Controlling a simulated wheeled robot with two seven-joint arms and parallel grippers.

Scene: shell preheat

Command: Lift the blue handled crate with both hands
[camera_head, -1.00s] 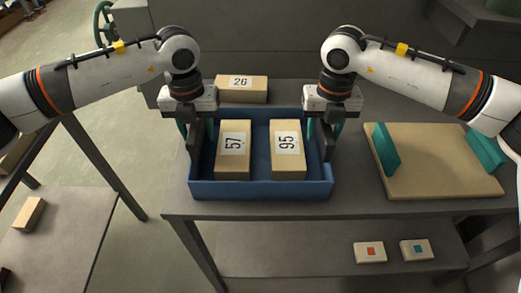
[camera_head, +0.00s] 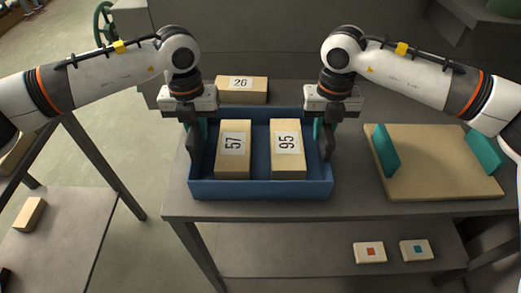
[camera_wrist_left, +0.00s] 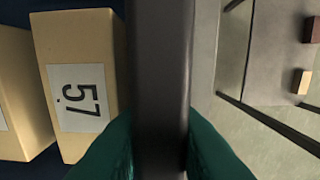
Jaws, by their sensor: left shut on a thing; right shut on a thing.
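The blue crate (camera_head: 262,190) stands on the grey table and holds two tan boxes, one labelled 57 (camera_head: 233,160) and one labelled 95 (camera_head: 287,160). My left gripper (camera_head: 194,143) is at the crate's left side, shut on its dark upright handle. In the left wrist view the dark handle (camera_wrist_left: 160,90) runs between the two green fingers, with box 57 (camera_wrist_left: 80,85) beside it. My right gripper (camera_head: 326,140) is at the crate's right side, shut on the dark handle there. The crate looks level, and its base appears to rest on the table.
A box labelled 26 (camera_head: 241,90) lies behind the crate. A tan board (camera_head: 435,175) with green uprights is on the table to the right. Two small marked boxes (camera_head: 370,252) sit on the lower shelf. A side table (camera_head: 70,235) stands at the left.

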